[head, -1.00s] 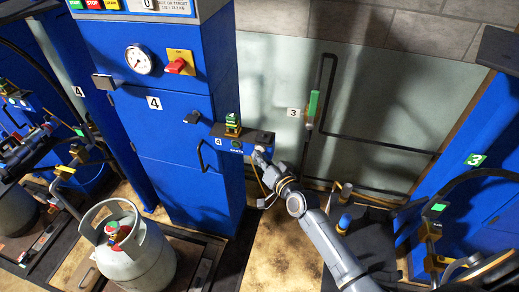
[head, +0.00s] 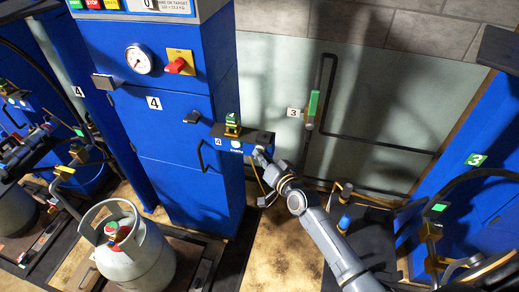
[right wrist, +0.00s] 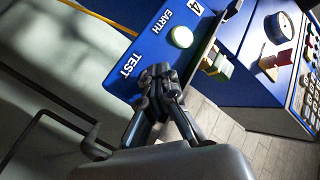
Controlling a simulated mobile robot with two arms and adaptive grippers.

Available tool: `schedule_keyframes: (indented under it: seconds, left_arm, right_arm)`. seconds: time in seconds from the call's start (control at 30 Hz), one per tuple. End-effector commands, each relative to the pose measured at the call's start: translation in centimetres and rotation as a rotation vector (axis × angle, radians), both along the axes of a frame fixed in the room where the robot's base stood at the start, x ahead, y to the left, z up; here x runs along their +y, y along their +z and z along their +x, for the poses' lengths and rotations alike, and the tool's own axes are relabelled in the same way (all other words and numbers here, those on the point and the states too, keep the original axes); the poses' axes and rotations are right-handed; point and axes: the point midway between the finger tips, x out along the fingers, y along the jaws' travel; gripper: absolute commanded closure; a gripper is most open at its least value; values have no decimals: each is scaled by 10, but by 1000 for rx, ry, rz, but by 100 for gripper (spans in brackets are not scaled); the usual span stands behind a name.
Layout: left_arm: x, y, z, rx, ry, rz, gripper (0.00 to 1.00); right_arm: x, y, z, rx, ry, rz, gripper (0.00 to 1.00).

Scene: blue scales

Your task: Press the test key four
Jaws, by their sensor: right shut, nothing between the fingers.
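A small blue box marked 4 (head: 245,143) juts from the right side of the blue scale cabinet 4 (head: 175,130). In the right wrist view its face (right wrist: 150,47) carries the words EARTH and TEST. A round pale lamp (right wrist: 182,37) by EARTH looks bright; it also shows in the head view (head: 236,144). My right gripper (head: 259,156) is shut and empty, with its fingertips (right wrist: 160,78) at the box face beside the word TEST. The test key is hidden behind the fingers, so I cannot tell whether they touch it. My left gripper is not in view.
A green and yellow clamp (head: 232,125) sits on top of the box. A grey gas cylinder (head: 135,255) stands in front of the cabinet on the left. A pale wall panel marked 3 (head: 350,110) lies behind my arm. Blue cabinet 3 (head: 475,190) is at right.

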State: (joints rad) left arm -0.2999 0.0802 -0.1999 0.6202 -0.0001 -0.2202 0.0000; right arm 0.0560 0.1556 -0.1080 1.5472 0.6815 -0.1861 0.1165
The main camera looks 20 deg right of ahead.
Motion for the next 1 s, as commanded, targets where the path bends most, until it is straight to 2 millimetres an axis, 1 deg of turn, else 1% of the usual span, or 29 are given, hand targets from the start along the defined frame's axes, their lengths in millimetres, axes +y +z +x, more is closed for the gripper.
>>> schedule_keyframes:
  seconds: [0.3,0.67,0.77,1.0]
  left_arm:
    - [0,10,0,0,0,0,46]
    - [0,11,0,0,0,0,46]
    - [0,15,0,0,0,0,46]
    - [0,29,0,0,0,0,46]
  right_arm:
    - [8,2,-11,-1,-1,0,100]
    - [9,1,-14,-1,-1,0,100]
    - [13,2,-19,-1,-1,1,100]
    - [26,3,-39,1,0,1,100]
